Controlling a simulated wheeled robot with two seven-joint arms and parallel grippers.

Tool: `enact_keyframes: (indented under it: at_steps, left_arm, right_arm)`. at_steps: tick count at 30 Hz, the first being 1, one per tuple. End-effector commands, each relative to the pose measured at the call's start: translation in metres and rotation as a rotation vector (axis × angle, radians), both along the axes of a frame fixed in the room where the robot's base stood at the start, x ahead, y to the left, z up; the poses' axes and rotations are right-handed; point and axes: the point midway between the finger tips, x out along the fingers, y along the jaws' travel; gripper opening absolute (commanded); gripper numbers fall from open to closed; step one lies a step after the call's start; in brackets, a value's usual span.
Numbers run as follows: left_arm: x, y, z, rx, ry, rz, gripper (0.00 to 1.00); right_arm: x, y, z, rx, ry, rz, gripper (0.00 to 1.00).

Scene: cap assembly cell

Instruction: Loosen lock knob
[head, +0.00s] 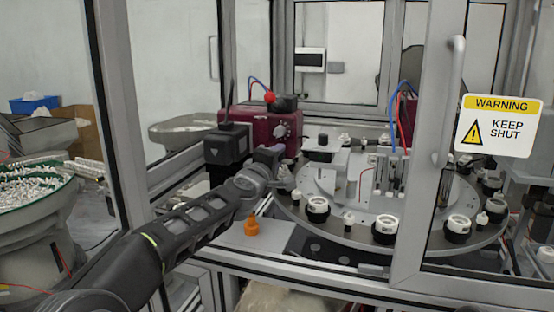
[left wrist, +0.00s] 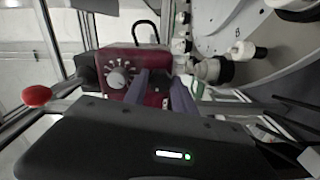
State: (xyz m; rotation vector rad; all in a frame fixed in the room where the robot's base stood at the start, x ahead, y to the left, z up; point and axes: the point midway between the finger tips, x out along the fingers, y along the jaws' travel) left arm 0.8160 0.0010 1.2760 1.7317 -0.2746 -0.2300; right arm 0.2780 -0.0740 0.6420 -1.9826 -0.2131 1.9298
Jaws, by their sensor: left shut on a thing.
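My left gripper (head: 274,152) reaches in through the open front of the cell, low at the front of a maroon box (head: 239,116). In the left wrist view its two purple-grey fingers (left wrist: 158,80) reach to the lower front of the maroon box (left wrist: 150,58). They are shut on a small part, taken as the lock knob, which the fingers and the dark box mostly hide. A grey dial knob (left wrist: 118,78) with a marked scale is beside the fingers, apart from them; it also shows in the head view (head: 280,131). My right gripper is not in view.
A round turntable (head: 350,240) with several black-and-white cap holders lies to the right, close to the gripper. A door frame with a warning sign (head: 499,125) stands at front right. An orange piece (head: 252,227) sits on the front ledge.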

Motion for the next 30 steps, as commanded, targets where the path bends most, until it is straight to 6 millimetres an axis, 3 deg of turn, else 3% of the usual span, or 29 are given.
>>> enact_keyframes:
  at_steps: [30]
  left_arm:
    - [0.001,0.001,-0.002,-0.88,0.288,0.003,0.0]
  right_arm:
    - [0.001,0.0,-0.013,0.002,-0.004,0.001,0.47]
